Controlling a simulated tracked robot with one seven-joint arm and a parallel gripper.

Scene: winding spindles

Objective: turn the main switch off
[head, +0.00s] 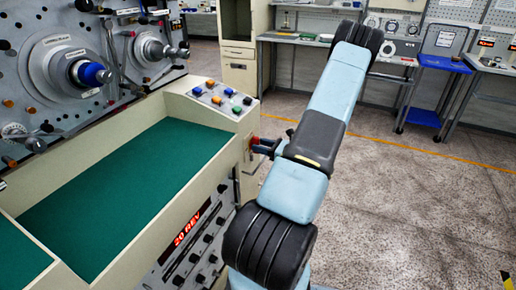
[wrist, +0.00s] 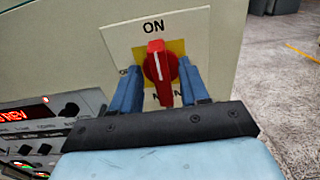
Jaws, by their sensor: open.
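The main switch (wrist: 158,68) is a red rotary knob on a yellow square with a pale plate (wrist: 197,28) around it. Its handle stands upright, and the white line on it points up at the word ON. The lettering below is partly hidden by my gripper. My gripper (wrist: 160,75) is open, with one blue finger on each side of the knob's handle. I cannot tell whether either finger touches it. In the head view my gripper (head: 265,146) is at the end face of the cream console, and the red knob (head: 252,143) shows only in part.
The cream console (head: 225,125) has a green bed (head: 120,190), coloured buttons (head: 221,97) on top and a panel reading 20 REV (head: 187,228). Winding spindles (head: 88,73) stand at the left. Benches (head: 300,40) line the back.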

